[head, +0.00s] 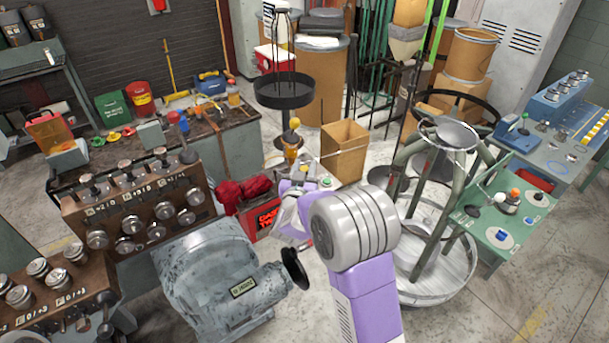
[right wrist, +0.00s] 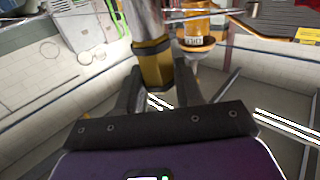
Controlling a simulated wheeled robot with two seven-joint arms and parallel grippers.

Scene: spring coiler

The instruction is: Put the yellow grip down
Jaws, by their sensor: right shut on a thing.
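The yellow grip (right wrist: 153,65) has dark bands and sits between the fingers of my right gripper (right wrist: 157,85) in the right wrist view. A metal shaft rises from it there. In the head view, the yellow grip (head: 291,142) stands up above my right gripper (head: 291,163), clear of the floor. My right gripper is shut on it. My purple and white right forearm hides what is below. My left gripper is not in view.
A workbench (head: 235,130) with tools is at the back left. A cardboard box (head: 345,145) and a red box (head: 262,222) stand near the gripper. A grey machine with a black handwheel (head: 294,268) is in front. A green table (head: 490,235) is at right.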

